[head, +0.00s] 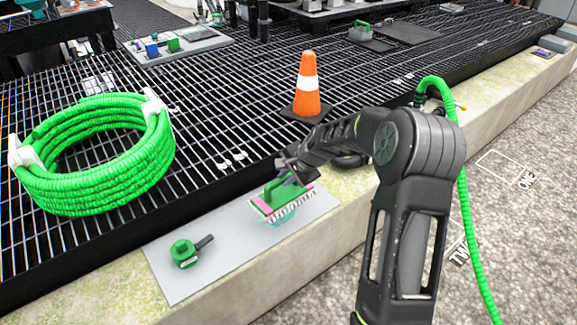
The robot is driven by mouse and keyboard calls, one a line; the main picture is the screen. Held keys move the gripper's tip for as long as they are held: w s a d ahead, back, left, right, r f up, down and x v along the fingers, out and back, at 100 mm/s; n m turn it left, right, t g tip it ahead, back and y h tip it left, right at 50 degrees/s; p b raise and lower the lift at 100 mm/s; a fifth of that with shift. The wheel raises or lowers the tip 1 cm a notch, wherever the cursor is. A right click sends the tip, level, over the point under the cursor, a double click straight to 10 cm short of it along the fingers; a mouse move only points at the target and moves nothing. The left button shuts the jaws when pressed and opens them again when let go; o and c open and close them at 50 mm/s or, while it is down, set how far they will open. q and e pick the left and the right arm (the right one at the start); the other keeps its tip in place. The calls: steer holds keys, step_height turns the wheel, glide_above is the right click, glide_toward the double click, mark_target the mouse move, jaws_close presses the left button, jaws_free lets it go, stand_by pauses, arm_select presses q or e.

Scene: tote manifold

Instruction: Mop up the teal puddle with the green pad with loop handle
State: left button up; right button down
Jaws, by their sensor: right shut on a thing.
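The green pad with loop handle (268,206) shows green on top, with pink edging and a pale fringe. It sits over the grey mat near the ledge's front edge. My right gripper (288,179) is shut on its upper part, and the gripper and arm hide some of the handle. The teal puddle (284,219) lies on the mat under the pad and shows only below its front side. I cannot tell whether the pad's underside touches it. My left gripper is not in view.
A green round tool with a dark handle (185,253) lies on the grey mat (223,258), left of the puddle. A large green hose coil (95,165) stands on the black grating at left. An orange cone (307,88) stands behind my arm.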

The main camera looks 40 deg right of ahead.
steer(key=shift+d+r+m, duration=0.1)
steer(key=shift+d+m, duration=0.2)
steer(key=shift+d, duration=0.15)
